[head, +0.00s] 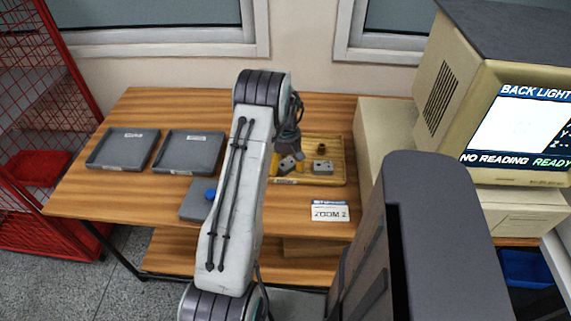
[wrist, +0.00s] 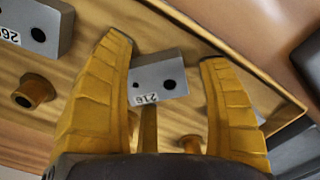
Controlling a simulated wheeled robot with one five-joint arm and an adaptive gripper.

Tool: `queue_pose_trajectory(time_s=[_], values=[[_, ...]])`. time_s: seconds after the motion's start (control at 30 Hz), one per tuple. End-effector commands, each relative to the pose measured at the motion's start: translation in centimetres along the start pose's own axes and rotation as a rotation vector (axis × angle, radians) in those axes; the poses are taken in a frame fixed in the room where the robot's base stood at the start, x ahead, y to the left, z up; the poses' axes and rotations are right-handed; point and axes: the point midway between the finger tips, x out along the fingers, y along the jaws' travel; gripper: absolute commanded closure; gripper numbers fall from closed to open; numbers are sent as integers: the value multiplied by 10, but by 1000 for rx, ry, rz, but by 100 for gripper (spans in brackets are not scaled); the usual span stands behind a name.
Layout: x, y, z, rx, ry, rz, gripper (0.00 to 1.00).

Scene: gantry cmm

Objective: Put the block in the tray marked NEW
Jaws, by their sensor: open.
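A grey block (wrist: 160,76) with dark holes and the label "216" lies on a wooden rack in the wrist view. My gripper (wrist: 165,52) is open, with its yellow fingers on either side of this block and gaps showing. A second grey block (wrist: 40,22), its label partly cut off, lies at the upper left. In the head view my gripper (head: 276,165) is partly hidden behind my arm, beside a grey block (head: 290,164); another block (head: 322,167) lies to the right. Two shallow grey trays, a left one (head: 123,150) and a right one (head: 188,153), have labels too small to read.
The wooden rack (head: 338,148) has raised edges and brown pegs. A monitor (head: 515,120) stands right; red mesh (head: 30,110) is left.

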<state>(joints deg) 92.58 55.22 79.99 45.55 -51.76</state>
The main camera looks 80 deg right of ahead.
Motion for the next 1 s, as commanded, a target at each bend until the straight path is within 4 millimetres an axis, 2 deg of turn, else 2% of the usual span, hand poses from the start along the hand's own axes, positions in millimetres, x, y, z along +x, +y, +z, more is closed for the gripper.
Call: queue_pose_trajectory(time_s=[0.17,0.27,0.7,1.0], values=[[-6,0,0,0,1,2,31],[-16,1,-1,0,2,3,31],[-88,2,0,0,3,4,31],[-116,1,1,0,1,1,31]])
